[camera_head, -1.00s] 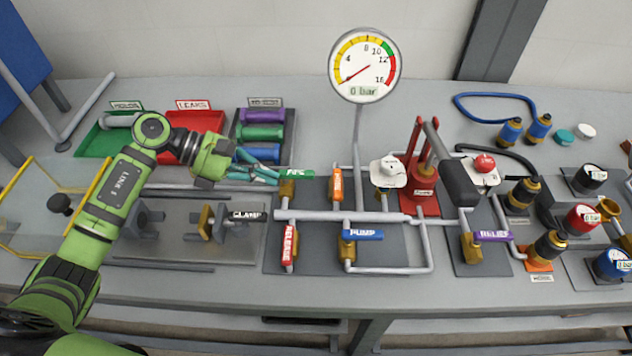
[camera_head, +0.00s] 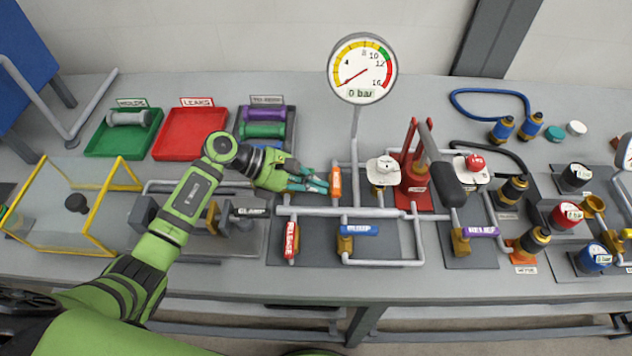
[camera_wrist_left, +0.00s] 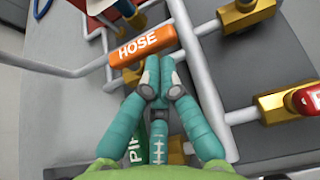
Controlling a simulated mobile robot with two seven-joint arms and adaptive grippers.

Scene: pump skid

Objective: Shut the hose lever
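The orange hose lever (camera_head: 335,183) stands out right of my left gripper on the grey pump skid, its length running toward and away from me. In the left wrist view the lever (camera_wrist_left: 143,45), marked HOSE, lies just past the fingertips. My left gripper (camera_head: 324,184) is beside the lever's left side, with its teal fingers pointing at it. In the wrist view its fingertips (camera_wrist_left: 159,66) are together with nothing between them. They are at the lever's near edge; I cannot tell whether they touch it. My right gripper is not in view.
A green lever (camera_wrist_left: 136,150) is partly hidden under the left fingers. Near the hose lever are the red release lever (camera_head: 291,240), the blue pump lever (camera_head: 360,230) and the gauge (camera_head: 362,68) on its post, reading 0 bar. The red hand pump (camera_head: 416,188) stands to the right.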

